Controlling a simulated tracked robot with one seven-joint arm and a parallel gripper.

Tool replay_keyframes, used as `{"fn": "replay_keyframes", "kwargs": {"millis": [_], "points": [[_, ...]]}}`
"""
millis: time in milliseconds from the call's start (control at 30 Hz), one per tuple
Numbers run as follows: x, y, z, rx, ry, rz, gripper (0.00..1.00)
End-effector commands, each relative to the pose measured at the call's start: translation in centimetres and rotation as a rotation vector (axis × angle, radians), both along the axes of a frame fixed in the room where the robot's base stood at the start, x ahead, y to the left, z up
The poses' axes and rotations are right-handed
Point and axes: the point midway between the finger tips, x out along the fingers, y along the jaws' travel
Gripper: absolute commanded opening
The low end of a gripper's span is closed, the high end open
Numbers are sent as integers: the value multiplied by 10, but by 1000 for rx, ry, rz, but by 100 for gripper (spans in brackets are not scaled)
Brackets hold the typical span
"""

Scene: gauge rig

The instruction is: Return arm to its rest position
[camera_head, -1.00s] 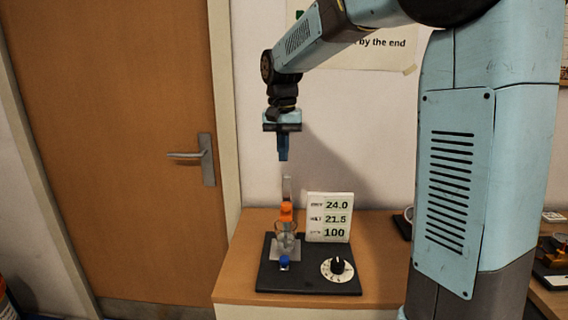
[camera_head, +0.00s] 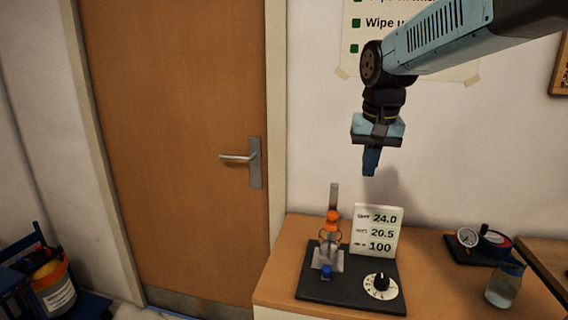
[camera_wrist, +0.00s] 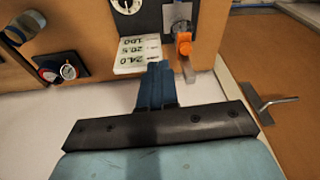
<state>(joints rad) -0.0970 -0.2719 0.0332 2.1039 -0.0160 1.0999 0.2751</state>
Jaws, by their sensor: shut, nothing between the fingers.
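My gripper (camera_head: 370,162) hangs down from my arm in front of the white wall, above and behind the gauge rig. Its blue fingers are together and empty; they also show in the wrist view (camera_wrist: 156,75). The gauge rig's black base (camera_head: 340,290) sits on the wooden bench, below the gripper and apart from it. It carries an orange knob (camera_head: 333,216) on a metal post, a blue knob (camera_head: 327,271) and a dial (camera_head: 380,285). A white card (camera_head: 377,232) behind it reads 24.0, 20.5 and 100.
A round gauge (camera_head: 467,237) on a black plate and a jar (camera_head: 505,285) stand at the bench's right. A door (camera_head: 170,130) with a handle is at the left. A poster hangs behind my arm.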

Motion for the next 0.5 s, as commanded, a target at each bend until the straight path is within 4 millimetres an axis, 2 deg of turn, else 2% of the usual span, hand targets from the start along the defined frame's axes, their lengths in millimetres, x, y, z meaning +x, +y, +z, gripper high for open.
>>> {"fn": "replay_keyframes", "kwargs": {"millis": [33,100,267,500], "points": [[-15,-6,1,-1,-24,7,0],[-32,-13,0,-3,-54,22,0],[-71,-27,-6,-12,-121,52,0],[-123,-42,-24,-32,-218,97,0]]}}
